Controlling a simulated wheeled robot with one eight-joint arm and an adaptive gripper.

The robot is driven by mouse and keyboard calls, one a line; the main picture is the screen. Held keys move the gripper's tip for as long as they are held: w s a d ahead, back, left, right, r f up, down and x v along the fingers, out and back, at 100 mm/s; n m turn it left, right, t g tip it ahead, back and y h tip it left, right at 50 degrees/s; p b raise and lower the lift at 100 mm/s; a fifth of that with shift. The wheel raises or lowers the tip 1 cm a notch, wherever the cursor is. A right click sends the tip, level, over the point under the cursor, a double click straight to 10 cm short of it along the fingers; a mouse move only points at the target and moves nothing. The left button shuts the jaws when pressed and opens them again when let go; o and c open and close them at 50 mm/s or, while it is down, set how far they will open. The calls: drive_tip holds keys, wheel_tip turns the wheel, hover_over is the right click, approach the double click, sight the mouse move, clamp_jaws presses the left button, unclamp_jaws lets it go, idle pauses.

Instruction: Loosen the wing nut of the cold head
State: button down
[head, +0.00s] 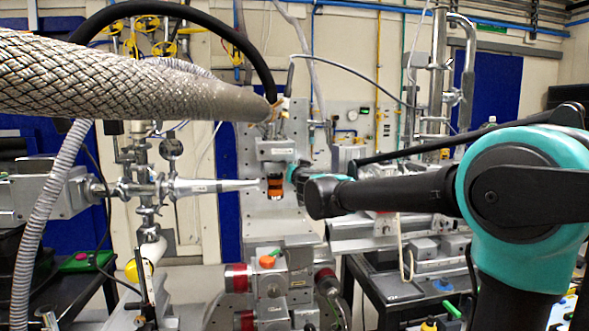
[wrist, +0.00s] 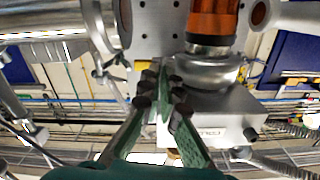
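The cold head has an amber band (head: 275,187) under a grey block in the head view; the band (wrist: 212,20) shows at the top of the wrist view. A silver clamp ring (wrist: 215,72) sits against the band's end. My gripper (head: 297,174) reaches in from the right, beside the cold head. In the wrist view its green fingers (wrist: 165,80) converge close to the clamp's left side, their tips near each other. The wing nut cannot be made out; the fingertips cover that side of the clamp. I cannot tell whether they touch or grip anything.
A tapered silver nozzle (head: 215,186) points at the cold head from the left. A thick braided hose (head: 120,82) crosses the upper left. Red-ended stage modules (head: 270,285) stand below. A metal block (wrist: 205,125) lies close behind the fingers.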

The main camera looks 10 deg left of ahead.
drive_tip(key=shift+n, duration=0.3)
drive_tip(key=c, duration=2)
unclamp_jaws()
drive_tip(key=shift+w, duration=0.1)
drive_tip(key=shift+c, duration=0.2)
drive_tip(key=v, duration=1.2)
